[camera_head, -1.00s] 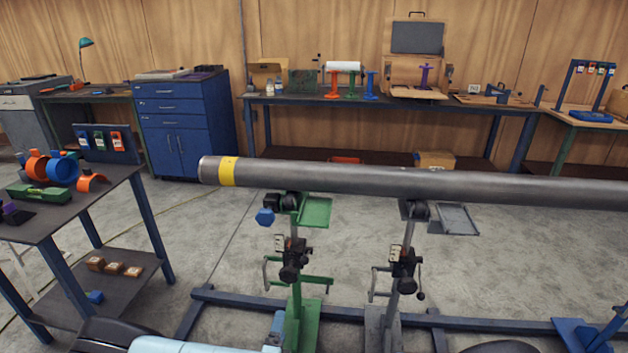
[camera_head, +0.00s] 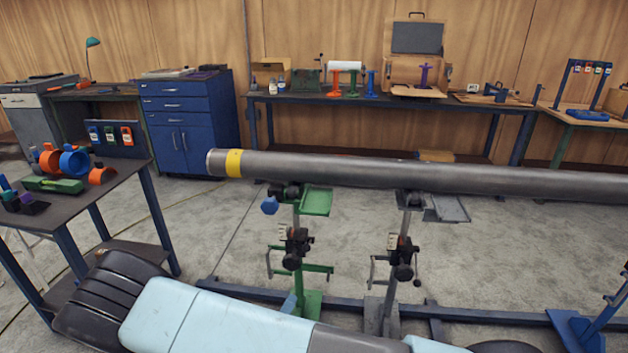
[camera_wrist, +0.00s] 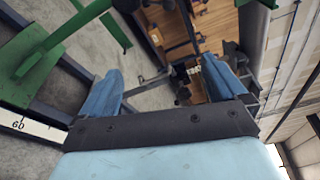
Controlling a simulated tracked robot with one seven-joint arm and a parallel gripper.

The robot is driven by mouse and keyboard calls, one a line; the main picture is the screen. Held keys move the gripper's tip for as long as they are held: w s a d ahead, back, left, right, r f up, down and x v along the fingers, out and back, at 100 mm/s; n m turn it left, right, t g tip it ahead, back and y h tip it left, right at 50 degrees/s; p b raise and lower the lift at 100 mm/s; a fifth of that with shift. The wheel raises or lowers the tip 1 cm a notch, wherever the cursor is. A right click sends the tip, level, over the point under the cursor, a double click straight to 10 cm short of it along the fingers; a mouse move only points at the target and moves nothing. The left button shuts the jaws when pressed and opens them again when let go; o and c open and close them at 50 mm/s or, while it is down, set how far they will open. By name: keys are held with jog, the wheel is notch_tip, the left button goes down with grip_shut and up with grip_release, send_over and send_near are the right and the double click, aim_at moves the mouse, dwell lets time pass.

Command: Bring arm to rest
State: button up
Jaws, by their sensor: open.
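My arm (camera_head: 215,310) lies low across the bottom of the head view, in front of the pipe stands, with light blue and dark links. A green stand part (camera_wrist: 35,60) shows beside the left finger in the wrist view; I cannot tell the exact gap. The grey pipe (camera_head: 400,170) with a yellow band lies level on its stands, apart from my arm.
The green stand (camera_head: 308,250) and grey stand (camera_head: 400,260) rise from a blue floor frame (camera_head: 345,312) close behind my arm. A side table (camera_head: 110,185) with coloured clamps stands at the left. A long bench (camera_head: 440,103) runs along the back wall.

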jog(key=w+d+r+m+g+h, duration=0.1)
jog(key=d+r+m+g+h, duration=0.1)
jog(key=d+r+m+g, duration=0.75)
jog(key=w+d+r+m+g+h, duration=0.15)
jog(key=d+r+m+g, duration=0.35)
jog(key=d+r+m, duration=0.9)
jog(key=s+d+r+m+t+y, duration=0.1)
jog(key=s+d+r+m+y, duration=0.1)
jog(key=s+r+m, duration=0.4)
jog(key=s+d+r+m+t+y, duration=0.1)
jog(key=s+d+r+m+y, duration=0.2)
jog(key=s+r+m, duration=0.3)
jog(key=s+d+r+m+t+y, duration=0.1)
jog(key=s+d+r+m+y, duration=0.2)
jog(key=s+r+m, duration=0.3)
jog(key=shift+s+r+m+y, duration=0.4)
jog(key=shift+r+m+y, duration=0.35)
jog(key=shift+r+m, duration=3.15)
notch_tip(320, 180, up, 2)
jog(key=shift+d+r+n+t, duration=0.1)
jog(key=shift+n+t, duration=0.15)
jog(key=shift+n, duration=0.9)
